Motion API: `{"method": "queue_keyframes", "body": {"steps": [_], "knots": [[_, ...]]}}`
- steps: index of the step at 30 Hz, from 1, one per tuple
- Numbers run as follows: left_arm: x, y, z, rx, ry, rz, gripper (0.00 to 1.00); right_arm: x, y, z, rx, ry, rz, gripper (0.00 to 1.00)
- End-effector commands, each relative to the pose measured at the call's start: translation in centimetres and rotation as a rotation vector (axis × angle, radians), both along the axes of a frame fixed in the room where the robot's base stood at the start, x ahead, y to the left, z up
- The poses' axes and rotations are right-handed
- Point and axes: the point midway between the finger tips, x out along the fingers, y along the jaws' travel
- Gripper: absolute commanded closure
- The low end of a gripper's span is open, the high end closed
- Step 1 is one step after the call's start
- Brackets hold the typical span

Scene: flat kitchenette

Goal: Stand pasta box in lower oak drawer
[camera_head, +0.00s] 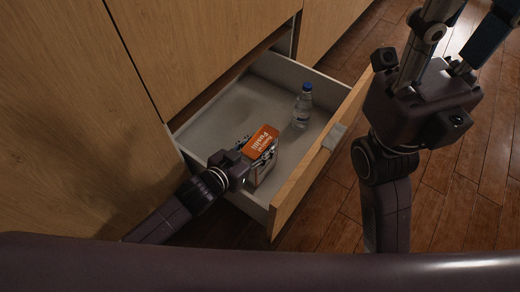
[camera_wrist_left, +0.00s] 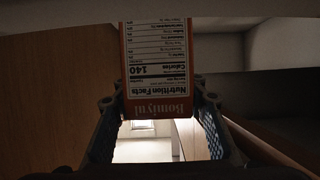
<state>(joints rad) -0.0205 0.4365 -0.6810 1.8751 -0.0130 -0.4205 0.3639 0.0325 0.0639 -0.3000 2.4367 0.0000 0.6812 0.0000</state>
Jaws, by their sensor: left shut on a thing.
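The orange pasta box (camera_head: 263,140) is upright, inside the outline of the open oak drawer (camera_head: 318,155), near its near-left side. I cannot tell whether its base touches the drawer floor. My left gripper (camera_head: 240,168) reaches over the drawer's near side and is shut on the box. In the left wrist view the box (camera_wrist_left: 156,70) shows its nutrition label upside down between the two fingers. The left gripper's fingers (camera_wrist_left: 155,115) flank it. My right gripper (camera_head: 460,38) is raised at the upper right, apart from the drawer, its fingertips cut off by the frame.
A clear bottle with a blue cap (camera_head: 302,106) stands in the drawer, behind and right of the box. Bare drawer floor (camera_head: 225,115) shows to the left. Oak cabinet fronts (camera_head: 195,45) rise behind. The wooden floor (camera_head: 450,190) is open at the right.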

Motion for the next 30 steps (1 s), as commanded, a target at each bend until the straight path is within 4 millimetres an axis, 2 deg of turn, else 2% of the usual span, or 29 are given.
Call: {"method": "queue_keyframes", "body": {"steps": [3,15,16,18,21,30], "knots": [[0.10,-0.07,-0.93,-0.003,-0.006,0.000,1.00,-0.27,0.04,0.13,-0.001,-0.021,-0.001,0.61],[0.09,-0.09,-1.11,-0.004,-0.006,-0.001,1.00,-0.26,0.07,0.33,-0.001,-0.023,-0.001,0.61],[0.01,-0.02,-1.40,-0.001,-0.001,0.000,0.59,-0.27,0.08,0.32,-0.001,-0.023,-0.001,0.61],[0.01,-0.02,-1.35,-0.001,-0.001,0.000,0.51,-0.26,0.08,0.33,-0.001,-0.023,-0.001,0.61],[0.01,-0.01,-1.36,-0.001,-0.001,0.000,0.43,-0.27,0.09,0.33,-0.002,-0.023,-0.001,0.61],[0.02,0.02,-1.13,0.000,-0.001,0.000,0.43,-0.28,0.09,0.37,-0.002,-0.023,0.000,0.61]]}}
